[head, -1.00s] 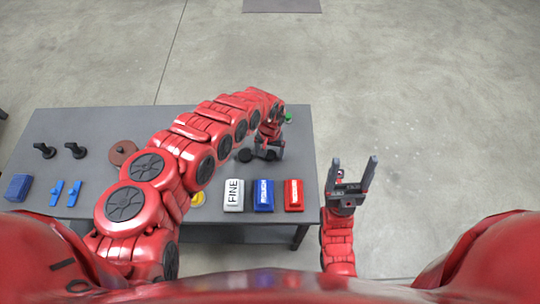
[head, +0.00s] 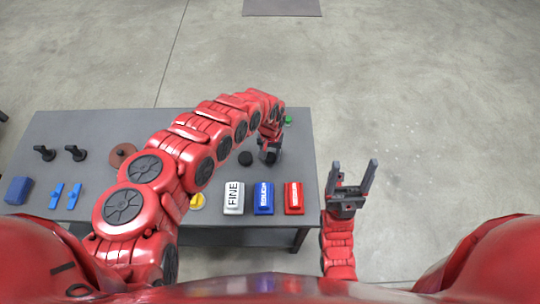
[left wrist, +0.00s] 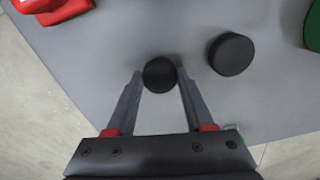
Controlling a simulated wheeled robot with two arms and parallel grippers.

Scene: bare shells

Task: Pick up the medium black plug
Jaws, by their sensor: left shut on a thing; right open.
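My left gripper (head: 269,158) is low over the right part of the grey table (head: 310,180). In the left wrist view, its fingers are shut on a round black plug (left wrist: 159,74), which sits between the fingertips. In the head view, the gripper hides this plug. A second round black plug (left wrist: 231,54) lies apart to the right in the wrist view; it also shows in the head view (head: 245,158), just left of the gripper. It looks somewhat larger than the held one. My right gripper (head: 350,175) is open and empty, off the table's right edge.
White (head: 233,198), blue (head: 264,198) and red (head: 293,198) blocks line the front edge. A green piece (head: 288,120) is behind the left gripper. A brown disc (head: 121,154), two black handled pieces (head: 45,153) and blue pieces (head: 56,195) are on the left.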

